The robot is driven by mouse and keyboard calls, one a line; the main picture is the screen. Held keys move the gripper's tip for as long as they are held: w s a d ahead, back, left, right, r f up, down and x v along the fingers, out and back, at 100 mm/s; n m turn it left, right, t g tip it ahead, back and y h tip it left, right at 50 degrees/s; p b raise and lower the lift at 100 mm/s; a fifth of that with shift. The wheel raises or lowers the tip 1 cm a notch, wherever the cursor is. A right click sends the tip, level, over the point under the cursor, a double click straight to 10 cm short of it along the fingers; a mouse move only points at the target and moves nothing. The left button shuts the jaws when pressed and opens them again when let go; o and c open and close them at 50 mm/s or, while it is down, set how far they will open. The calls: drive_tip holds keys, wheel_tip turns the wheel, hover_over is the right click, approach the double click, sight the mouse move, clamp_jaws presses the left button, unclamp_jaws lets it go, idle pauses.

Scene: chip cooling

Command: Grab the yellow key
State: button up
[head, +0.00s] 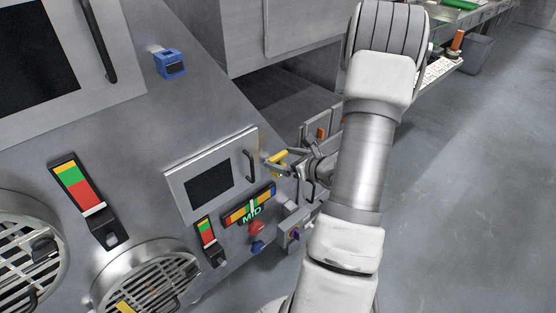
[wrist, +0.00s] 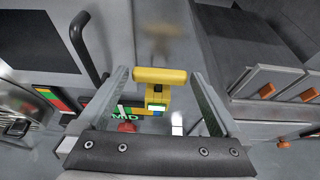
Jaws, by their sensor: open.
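The yellow key (head: 279,158) sticks out from the grey machine panel, just right of a small door with a dark window. In the wrist view the yellow key (wrist: 160,76) has a wide T-shaped head and a stem below it. My gripper (head: 275,163) is at the key. In the wrist view my gripper (wrist: 160,82) is open, with one finger on each side of the key's head. Small gaps seem to show between the fingers and the key; contact is hard to tell.
The small door's handle (head: 250,164) is close to the left of my gripper. A red knob (head: 256,227) and a blue knob (head: 257,245) sit below, under the MID gauge (head: 249,206). A blue block (head: 170,63) sticks out higher up. Open floor (head: 460,200) lies to the right.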

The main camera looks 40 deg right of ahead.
drive_tip(key=c, duration=1.1)
drive_tip(key=shift+r, duration=0.1)
